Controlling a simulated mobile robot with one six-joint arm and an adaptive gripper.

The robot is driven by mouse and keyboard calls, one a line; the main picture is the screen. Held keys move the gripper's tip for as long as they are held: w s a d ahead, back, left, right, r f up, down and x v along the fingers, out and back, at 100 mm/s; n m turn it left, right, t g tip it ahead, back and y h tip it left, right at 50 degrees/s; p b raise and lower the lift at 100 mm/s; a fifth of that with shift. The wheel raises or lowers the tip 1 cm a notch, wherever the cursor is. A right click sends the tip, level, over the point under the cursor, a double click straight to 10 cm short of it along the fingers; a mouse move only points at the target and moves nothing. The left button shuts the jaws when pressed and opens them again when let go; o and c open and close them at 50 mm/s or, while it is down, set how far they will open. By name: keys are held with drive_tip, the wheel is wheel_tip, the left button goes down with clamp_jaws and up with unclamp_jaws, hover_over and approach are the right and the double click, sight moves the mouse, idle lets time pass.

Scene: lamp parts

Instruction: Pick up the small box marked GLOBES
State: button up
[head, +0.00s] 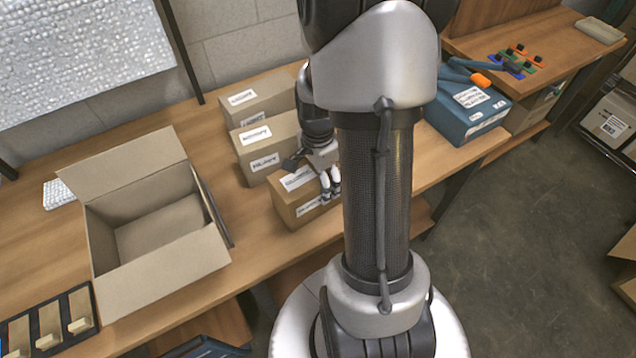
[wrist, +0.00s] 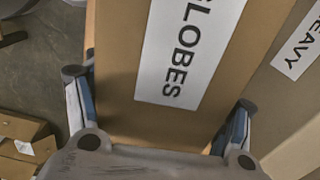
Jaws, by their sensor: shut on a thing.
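The small box marked GLOBES (wrist: 175,112) is brown cardboard with a white label, and it fills the middle of the wrist view. In the head view the small front box (head: 284,205) stands on the wooden bench, partly hidden behind my arm. My gripper (wrist: 160,115) has one finger on each side of the GLOBES box and is shut on it. In the head view my gripper (head: 328,182) is at the right part of this box, partly hidden by my arm. I cannot tell whether the box is clear of the bench.
A box marked HEAVY (wrist: 290,90) is close on the right in the wrist view. Two more cardboard boxes (head: 265,147) (head: 252,98) stand behind the small one. A large open box (head: 165,285) stands at left. A blue box (head: 468,112) is at right.

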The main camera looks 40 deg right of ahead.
drive_tip(key=c, duration=0.8)
